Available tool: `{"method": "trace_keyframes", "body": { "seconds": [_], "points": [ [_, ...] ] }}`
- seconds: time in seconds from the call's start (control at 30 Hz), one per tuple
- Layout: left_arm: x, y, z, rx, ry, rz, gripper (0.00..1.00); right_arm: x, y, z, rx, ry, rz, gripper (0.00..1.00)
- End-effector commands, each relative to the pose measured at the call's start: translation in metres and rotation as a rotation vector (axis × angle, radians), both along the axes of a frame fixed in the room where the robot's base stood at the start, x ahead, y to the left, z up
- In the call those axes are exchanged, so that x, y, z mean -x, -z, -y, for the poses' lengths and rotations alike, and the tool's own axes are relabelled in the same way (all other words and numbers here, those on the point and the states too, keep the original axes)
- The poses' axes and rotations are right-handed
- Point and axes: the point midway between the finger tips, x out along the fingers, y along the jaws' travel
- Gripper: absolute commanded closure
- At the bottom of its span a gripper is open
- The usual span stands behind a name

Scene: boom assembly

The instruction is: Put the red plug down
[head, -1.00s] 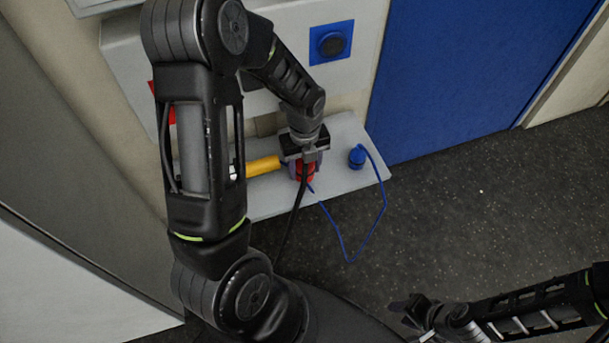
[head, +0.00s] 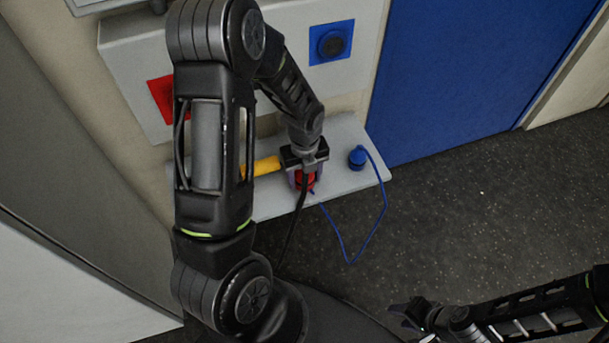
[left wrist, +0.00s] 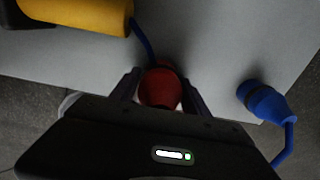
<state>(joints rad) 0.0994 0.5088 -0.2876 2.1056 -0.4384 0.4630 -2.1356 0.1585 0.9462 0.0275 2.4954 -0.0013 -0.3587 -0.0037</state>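The red plug (head: 305,180) is at the front part of the grey shelf (head: 345,180). It also shows between the fingers in the left wrist view (left wrist: 160,88). My left gripper (head: 304,177) comes down from above with one finger on each side of the plug, seemingly closed on it. Its fingers (left wrist: 161,90) show dark in the left wrist view. Whether the plug's underside touches the shelf is hidden. My right gripper (head: 405,310) is low at the right, over the floor, away from the shelf; its finger gap is unclear.
A yellow plug (head: 267,166) lies left of the red one. A red socket (head: 162,97) and a blue socket (head: 332,43) are on the panel above.

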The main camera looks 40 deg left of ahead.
Motion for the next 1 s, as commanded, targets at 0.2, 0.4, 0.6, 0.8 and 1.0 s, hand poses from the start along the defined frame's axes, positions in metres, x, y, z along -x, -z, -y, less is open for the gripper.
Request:
{"method": "trace_keyframes", "body": {
  "seconds": [0.2, 0.4, 0.6, 0.8, 1.0],
  "points": [
    [0.000, 0.000, 0.000, 0.000, 0.000, 0.000, 0.30, 0.000, 0.000, 0.000, 0.000, 0.000, 0.000, 0.64],
    [0.000, -0.001, 0.000, 0.000, 0.000, 0.000, 0.30, 0.000, -0.001, 0.000, 0.000, 0.000, 0.000, 0.64],
    [-0.001, -0.013, 0.000, 0.000, -0.001, 0.002, 0.30, 0.000, -0.004, 0.000, 0.000, 0.000, 0.000, 0.64],
    [-0.001, -0.048, 0.000, 0.001, -0.002, 0.004, 0.30, 0.000, -0.011, 0.000, 0.000, 0.000, 0.000, 0.64],
    [-0.001, -0.090, 0.000, 0.000, -0.001, 0.004, 0.30, 0.000, -0.018, 0.000, 0.000, 0.000, 0.000, 0.64]
  ]
}}
